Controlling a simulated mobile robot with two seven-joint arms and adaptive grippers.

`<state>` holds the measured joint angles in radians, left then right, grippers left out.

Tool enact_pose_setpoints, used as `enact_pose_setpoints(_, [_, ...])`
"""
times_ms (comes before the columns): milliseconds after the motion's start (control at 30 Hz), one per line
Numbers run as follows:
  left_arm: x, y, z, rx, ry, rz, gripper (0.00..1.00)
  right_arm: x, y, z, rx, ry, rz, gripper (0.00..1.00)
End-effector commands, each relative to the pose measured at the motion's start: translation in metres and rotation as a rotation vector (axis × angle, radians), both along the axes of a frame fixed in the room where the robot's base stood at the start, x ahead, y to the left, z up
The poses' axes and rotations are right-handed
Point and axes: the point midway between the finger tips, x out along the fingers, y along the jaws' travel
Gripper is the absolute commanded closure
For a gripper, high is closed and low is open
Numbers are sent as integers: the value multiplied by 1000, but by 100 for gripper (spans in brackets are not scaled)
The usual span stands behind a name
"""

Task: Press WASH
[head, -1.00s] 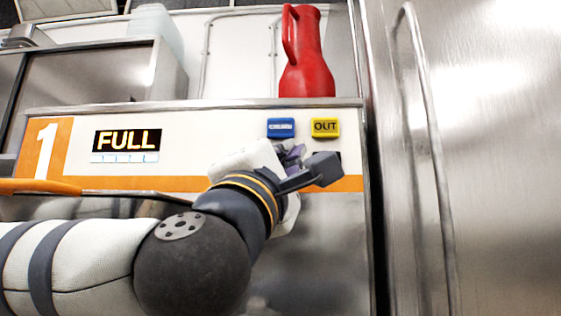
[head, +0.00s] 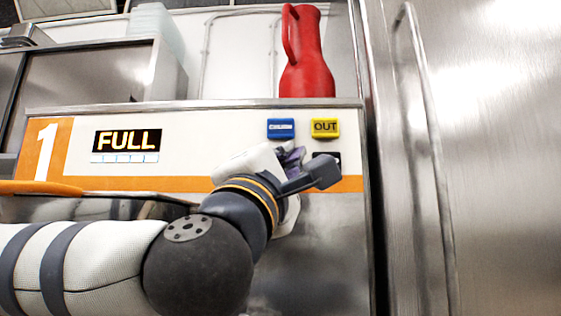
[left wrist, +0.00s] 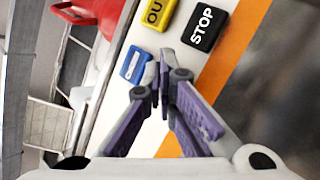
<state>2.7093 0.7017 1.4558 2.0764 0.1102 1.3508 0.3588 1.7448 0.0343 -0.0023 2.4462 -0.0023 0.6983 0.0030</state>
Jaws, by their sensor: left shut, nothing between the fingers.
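On the panel of freezer 1, a blue button (head: 281,128) with a small unreadable label sits left of a yellow OUT button (head: 325,128). Below OUT, a black button (head: 334,156) is partly hidden by my left gripper; the left wrist view shows it as STOP (left wrist: 204,26). No WASH label is readable; the spot below the blue button is covered by my gripper. My left gripper (head: 291,157) is shut and empty in front of that spot. My right gripper is not in view.
A lit FULL display (head: 127,141) is on the panel's left. A red jug (head: 306,60) stands on top above the buttons. A steel door with a long vertical handle (head: 428,150) stands close on the right.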

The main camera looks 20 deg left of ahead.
Motion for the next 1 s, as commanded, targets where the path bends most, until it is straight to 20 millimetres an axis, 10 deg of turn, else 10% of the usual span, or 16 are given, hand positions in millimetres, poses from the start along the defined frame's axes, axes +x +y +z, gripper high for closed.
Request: enact_pose_setpoints(1000, [10,3,0,-1,0,1,100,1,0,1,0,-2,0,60])
